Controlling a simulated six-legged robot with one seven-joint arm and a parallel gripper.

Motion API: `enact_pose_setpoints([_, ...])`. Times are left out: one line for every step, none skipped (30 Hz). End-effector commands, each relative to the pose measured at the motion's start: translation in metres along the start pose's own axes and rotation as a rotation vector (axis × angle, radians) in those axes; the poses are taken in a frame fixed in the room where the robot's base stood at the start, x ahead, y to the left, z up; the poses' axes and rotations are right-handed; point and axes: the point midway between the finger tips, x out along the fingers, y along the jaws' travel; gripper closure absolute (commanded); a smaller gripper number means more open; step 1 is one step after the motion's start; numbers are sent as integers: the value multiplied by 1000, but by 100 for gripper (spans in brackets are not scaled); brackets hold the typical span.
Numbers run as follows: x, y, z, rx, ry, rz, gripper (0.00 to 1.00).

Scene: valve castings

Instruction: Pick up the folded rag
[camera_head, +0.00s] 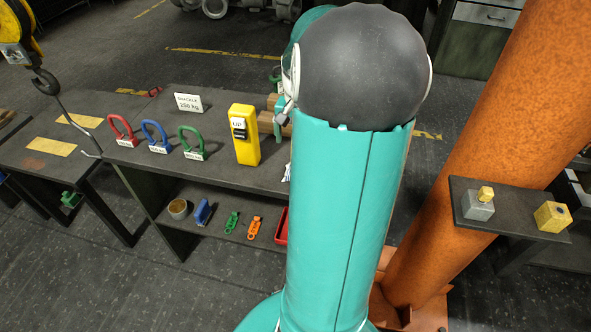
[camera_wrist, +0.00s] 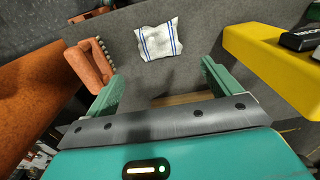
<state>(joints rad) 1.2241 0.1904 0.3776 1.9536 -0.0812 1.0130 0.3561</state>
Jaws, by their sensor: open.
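The folded rag (camera_wrist: 159,40) is white with blue stripes and lies flat on the grey bench top in the wrist view, ahead of my fingertips. In the head view only a small white edge, likely the rag's (camera_head: 287,173), shows beside my arm, which hides the rest. My gripper (camera_wrist: 162,75) is open, with its two green fingers apart and nothing between them. The rag lies roughly in line with the gap between the fingers, and I see no contact. In the head view my arm mostly hides the gripper.
A yellow pendant control (camera_head: 245,135) stands left of my gripper in the head view. Red (camera_head: 122,130), blue (camera_head: 154,136) and green (camera_head: 191,142) shackles stand farther left. An orange-brown brush-like object (camera_wrist: 90,66) is near the left finger. A thick orange column (camera_head: 470,150) rises right.

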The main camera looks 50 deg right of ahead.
Motion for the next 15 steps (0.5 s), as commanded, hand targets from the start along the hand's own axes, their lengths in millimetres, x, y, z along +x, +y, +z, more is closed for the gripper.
enact_pose_setpoints([12,1,0,1,-4,1,11])
enact_pose_setpoints([18,1,0,0,-5,2,11])
enact_pose_setpoints([26,0,0,0,-5,1,11])
enact_pose_setpoints([31,0,1,0,-5,0,11])
enact_pose_setpoints([36,-1,0,-1,-3,0,11])
enact_pose_setpoints([43,-1,0,-1,-4,2,11])
enact_pose_setpoints([47,-1,0,-1,-3,1,11])
enact_pose_setpoints([50,-1,0,-1,-2,1,11])
enact_pose_setpoints([54,-2,0,0,-2,1,11])
enact_pose_setpoints([56,-2,0,0,-1,0,11])
enact_pose_setpoints([57,-2,0,-1,-1,0,11])
enact_pose_setpoints([60,-2,0,-1,0,0,11])
enact_pose_setpoints([62,-2,0,-1,0,1,11])
enact_pose_setpoints([65,-2,0,-1,-1,1,11])
enact_pose_setpoints([69,-2,1,-1,-2,1,11])
